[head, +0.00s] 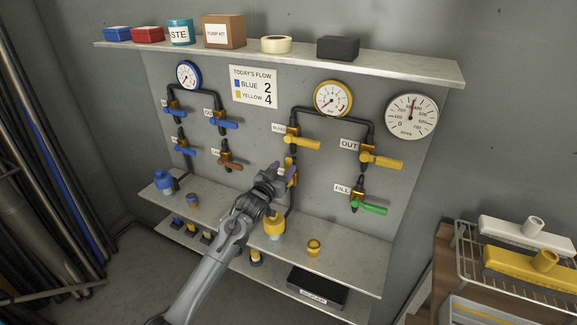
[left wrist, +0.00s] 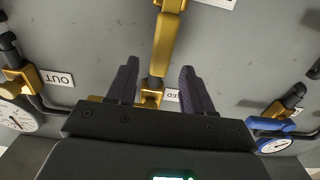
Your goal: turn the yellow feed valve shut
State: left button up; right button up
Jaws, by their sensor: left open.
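A yellow lever valve, the lower left one of the yellow group, stands just beyond my left gripper (head: 275,178) in the head view. Its lever (head: 291,172) stands upright, in line with the pipe; I take it as the feed valve, though its label is hidden behind the gripper. In the left wrist view the same lever (left wrist: 164,40) shows between the two dark fingers of my left gripper (left wrist: 158,75). The fingers are open and apart, one on each side of the lever, without visible contact. My right gripper is not in view.
Above it a yellow lever (head: 302,143) points right. The OUT lever (head: 382,160) and green FILL lever (head: 370,208) are to the right, blue levers (head: 228,124) to the left. A shelf (head: 345,262) below holds a yellow-topped jar (head: 274,226).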

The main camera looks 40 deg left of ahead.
aim_at(287, 164)
pick_arm(q)
jog(key=shift+b+x, duration=0.45)
jog(key=shift+x, duration=1.8)
jog(key=shift+c, duration=0.5)
grip_shut()
